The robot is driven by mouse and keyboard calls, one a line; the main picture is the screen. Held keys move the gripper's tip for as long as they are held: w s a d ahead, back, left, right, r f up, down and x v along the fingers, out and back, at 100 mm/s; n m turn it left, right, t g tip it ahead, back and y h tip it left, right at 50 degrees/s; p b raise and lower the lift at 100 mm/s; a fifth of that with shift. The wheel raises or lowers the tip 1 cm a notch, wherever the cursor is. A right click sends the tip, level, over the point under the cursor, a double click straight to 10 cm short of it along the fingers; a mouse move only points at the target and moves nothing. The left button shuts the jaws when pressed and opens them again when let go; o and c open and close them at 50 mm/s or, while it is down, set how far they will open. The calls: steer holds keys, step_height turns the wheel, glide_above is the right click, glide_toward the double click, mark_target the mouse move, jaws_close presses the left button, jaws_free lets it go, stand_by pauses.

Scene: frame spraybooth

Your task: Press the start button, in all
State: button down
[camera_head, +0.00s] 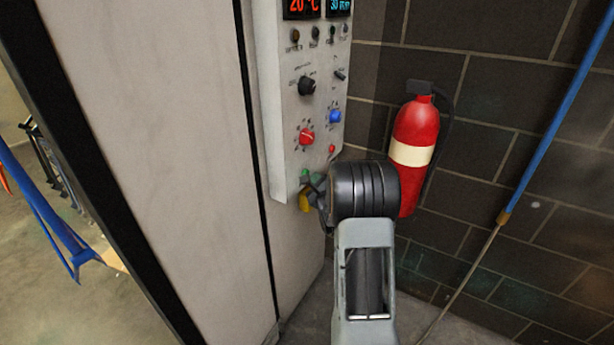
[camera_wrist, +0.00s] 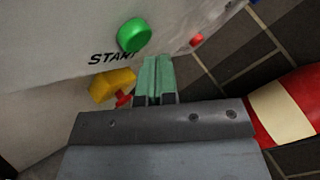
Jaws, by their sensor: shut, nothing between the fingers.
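The green start button (camera_wrist: 134,35) sits on the light control panel in the wrist view, with the word START printed below it. In the head view the green button (camera_head: 305,173) is a small spot low on the control panel (camera_head: 278,130), just above my gripper. My gripper (camera_wrist: 158,62) is shut and empty. Its green fingertips are close to the button, to its right and a little below it in the wrist view. I cannot tell whether they touch the panel. In the head view my own arm partly hides the gripper (camera_head: 314,186).
A yellow part (camera_wrist: 112,85) with a red piece lies left of my fingers. A small red button (camera_wrist: 197,40) is to the right. Above are a red knob (camera_head: 307,137), a blue knob (camera_head: 335,117) and a black knob (camera_head: 307,86). A fire extinguisher (camera_head: 414,135) hangs close on the right.

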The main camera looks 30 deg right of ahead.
steer(key=shift+s+d, duration=0.15)
steer(key=shift+s, duration=0.05)
steer(key=shift+s+d, duration=0.35)
steer(key=shift+s, duration=0.35)
steer(key=shift+s+d, duration=0.4)
steer(key=shift+s, duration=0.35)
steer(key=shift+s+d, duration=0.35)
steer(key=shift+s, duration=0.35)
